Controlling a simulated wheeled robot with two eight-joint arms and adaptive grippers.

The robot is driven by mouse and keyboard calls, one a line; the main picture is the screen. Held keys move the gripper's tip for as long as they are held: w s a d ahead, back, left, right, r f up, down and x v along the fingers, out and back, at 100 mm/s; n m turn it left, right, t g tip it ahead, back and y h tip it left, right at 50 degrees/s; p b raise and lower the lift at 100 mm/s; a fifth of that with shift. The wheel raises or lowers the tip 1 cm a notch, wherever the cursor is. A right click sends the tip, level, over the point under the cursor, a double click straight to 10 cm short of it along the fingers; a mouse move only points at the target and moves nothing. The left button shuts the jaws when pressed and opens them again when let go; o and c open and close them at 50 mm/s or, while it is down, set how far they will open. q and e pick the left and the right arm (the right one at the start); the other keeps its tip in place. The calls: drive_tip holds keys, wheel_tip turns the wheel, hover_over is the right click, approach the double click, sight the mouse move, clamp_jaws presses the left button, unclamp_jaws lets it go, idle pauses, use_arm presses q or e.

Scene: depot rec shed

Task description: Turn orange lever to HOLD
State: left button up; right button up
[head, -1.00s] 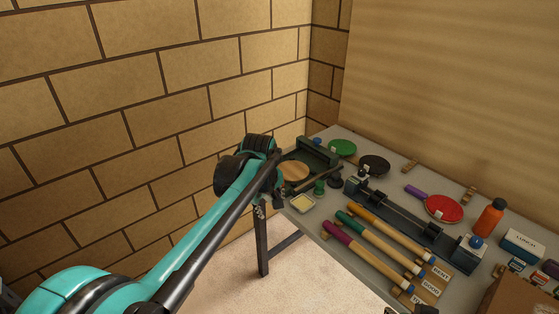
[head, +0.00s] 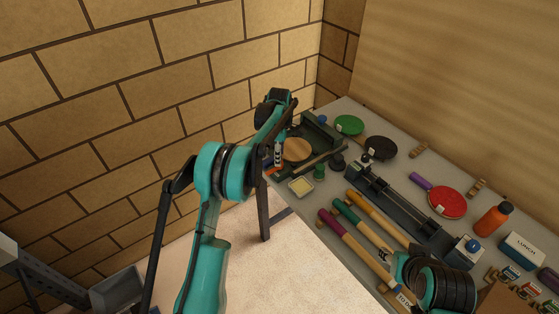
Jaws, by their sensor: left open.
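A small patch of orange (head: 268,170) shows at the table's left edge, beside my left gripper. It may be the orange lever, but it is too small and covered to read its position. No HOLD marking is legible. My left gripper (head: 277,162) is open and points down at the left end of the table, beside a dark green device with a round wooden disc (head: 297,150). My left arm and wrist hide part of that corner.
A brick wall stands close on the left.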

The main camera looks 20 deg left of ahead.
sight(274, 168)
use_arm(q)
wheel_tip(274, 168, down, 3)
drive_tip(key=shift+w+r, duration=0.1)
drive_tip(key=shift+f, duration=0.45)
drive_tip(key=shift+c, duration=0.4)
clamp_jaws()
